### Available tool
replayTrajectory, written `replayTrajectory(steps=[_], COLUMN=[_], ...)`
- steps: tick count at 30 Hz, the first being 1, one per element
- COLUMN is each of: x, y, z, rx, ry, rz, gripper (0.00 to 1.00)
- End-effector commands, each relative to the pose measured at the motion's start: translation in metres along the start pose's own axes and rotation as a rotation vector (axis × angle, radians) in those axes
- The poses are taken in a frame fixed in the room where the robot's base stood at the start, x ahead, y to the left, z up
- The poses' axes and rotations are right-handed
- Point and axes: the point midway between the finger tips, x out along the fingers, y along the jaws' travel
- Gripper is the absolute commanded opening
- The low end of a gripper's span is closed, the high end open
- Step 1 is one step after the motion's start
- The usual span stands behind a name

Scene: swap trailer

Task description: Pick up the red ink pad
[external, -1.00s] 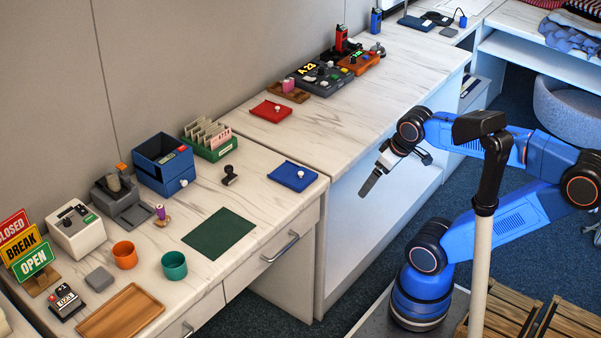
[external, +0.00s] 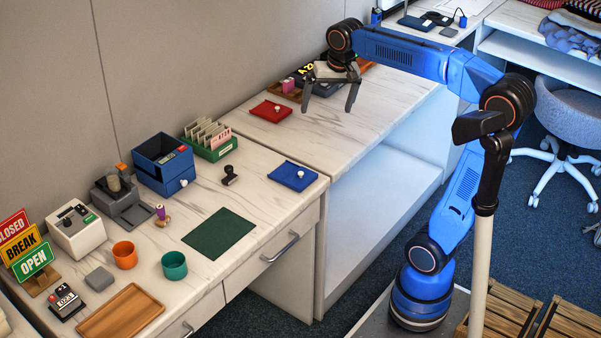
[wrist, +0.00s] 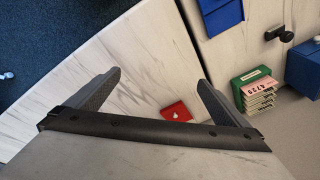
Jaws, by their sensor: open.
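The red ink pad (external: 271,111) lies flat on the marble-patterned counter, with a small pale knob on its top. In the wrist view the red ink pad (wrist: 176,112) shows between the two fingers, nearer the right one. My gripper (external: 329,110) is open and empty above the counter, to the right of the pad in the external view. Its fingers point down and do not touch the pad. In the wrist view my gripper (wrist: 160,80) has its fingers spread wide.
A blue pad (external: 292,176) lies nearer the counter's front edge. A green card box (external: 210,140) and a black-handled stamp (external: 230,174) are to the left. A pink-topped stamp on a wooden stand (external: 287,88) is just behind the red pad. Dark devices behind are partly hidden by my arm.

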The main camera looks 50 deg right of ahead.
Motion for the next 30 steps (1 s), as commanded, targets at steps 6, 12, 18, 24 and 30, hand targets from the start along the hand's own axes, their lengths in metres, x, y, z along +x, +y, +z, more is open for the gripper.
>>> replayTrajectory(steps=[6,12,18,24,30], x=[-0.01,-0.011,-0.004,0.01,0.022], y=[-0.036,-0.065,-0.089,-0.111,-0.123], z=[-0.063,-0.117,-0.17,-0.218,-0.249], rx=[0.192,0.368,0.544,0.714,0.834], ry=[-0.037,-0.066,-0.09,-0.106,-0.115], rz=[0.037,0.074,0.118,0.163,0.198], gripper=[1.0,1.0,1.0,1.0,1.0])
